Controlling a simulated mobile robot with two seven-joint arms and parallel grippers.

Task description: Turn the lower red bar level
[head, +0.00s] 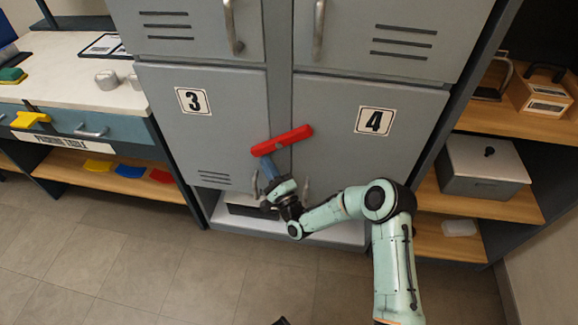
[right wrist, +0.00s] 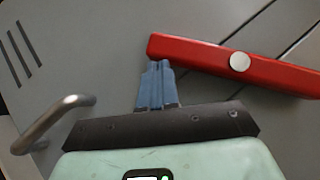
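The red bar (head: 290,139) lies across the gap between the grey doors 3 and 4. It is tilted, with its right end higher than its left, and a round pale pivot shows near its middle. In the right wrist view the red bar (right wrist: 205,53) runs in from the right edge. My right gripper (head: 265,160) is at the underside of the bar's left end. Its blue fingers (right wrist: 158,68) are together, their tips at the bar's lower edge; whether they touch it I cannot tell. Nothing shows between them.
Door 3 (head: 205,128) and door 4 (head: 365,145) are closed. A metal handle (right wrist: 52,122) stands out near my right gripper. A packing table (head: 75,55) stands left, and shelves with a grey box (head: 484,166) stand right. The tiled floor in front is clear.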

